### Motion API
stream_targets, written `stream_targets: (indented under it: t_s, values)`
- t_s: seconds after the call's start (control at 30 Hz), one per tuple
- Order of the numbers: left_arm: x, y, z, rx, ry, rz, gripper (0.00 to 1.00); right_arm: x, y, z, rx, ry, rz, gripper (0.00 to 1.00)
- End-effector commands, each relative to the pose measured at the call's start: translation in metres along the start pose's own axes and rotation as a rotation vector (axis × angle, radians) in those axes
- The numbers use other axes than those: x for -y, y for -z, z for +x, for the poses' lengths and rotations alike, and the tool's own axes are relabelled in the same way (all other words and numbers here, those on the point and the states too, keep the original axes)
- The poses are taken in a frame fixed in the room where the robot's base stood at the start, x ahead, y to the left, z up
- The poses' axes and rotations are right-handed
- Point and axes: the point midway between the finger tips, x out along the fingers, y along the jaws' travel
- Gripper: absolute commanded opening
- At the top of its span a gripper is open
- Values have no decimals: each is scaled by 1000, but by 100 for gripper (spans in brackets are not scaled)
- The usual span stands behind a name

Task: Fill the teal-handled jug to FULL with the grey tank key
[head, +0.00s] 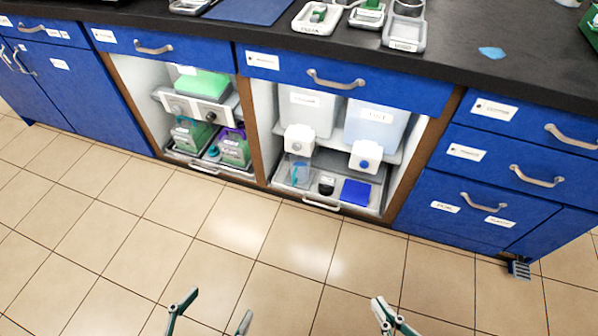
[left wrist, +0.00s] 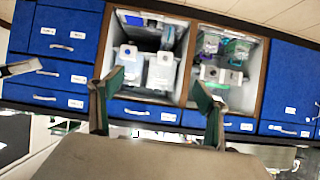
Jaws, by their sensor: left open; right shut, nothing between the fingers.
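A clear jug with a teal handle (head: 300,173) stands on the pull-out tray in the right open cabinet bay, below the left tap. The left tank (head: 304,112) has a white tap block with a round grey key (head: 294,147). The right tank (head: 374,126) has a similar block with a blue key (head: 364,163). The jug's fill level is too small to tell. My left gripper (head: 217,303) is open and empty over the floor, well in front of the cabinets; its fingers also show in the left wrist view (left wrist: 155,100). My right gripper (head: 378,304) is shut and empty, also over the floor.
A dark small container (head: 326,185) and a blue pad (head: 356,192) share the tray (head: 312,193). The left bay holds green-filled jugs (head: 235,149) under another dispenser. Trays and a blue mat lie on the black counter (head: 455,60). The tiled floor before the cabinets is clear.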

Motion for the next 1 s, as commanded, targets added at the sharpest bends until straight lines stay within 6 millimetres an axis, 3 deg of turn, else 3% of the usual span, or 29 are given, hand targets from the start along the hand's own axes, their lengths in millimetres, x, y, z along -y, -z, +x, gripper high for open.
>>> stream_targets:
  t_s: [0.07, 0.1, 0.3, 0.37, 0.4, 1.0]
  values:
    - [0, 0, 0, 1, 0, 0, 75, 0, 0, 0, 1, 0, 0, 0]
    - [0, 0, 0, 1, 0, 0, 70, 0, 0, 0, 1, 0, 0, 0]
    - [0, 0, 0, 1, 0, 0, 18, 0, 0, 0, 1, 0, 0, 0]
    - [0, 0, 0, 1, 0, 0, 3, 0, 0, 0, 1, 0, 0, 0]
    - [0, 0, 0, 1, 0, 0, 0, 0, 0, 0, 1, 0, 0, 0]
    - [0, -1, 0, 1, 1, -1, 0, 0, -1, 0, 1, 0, 1, 0]
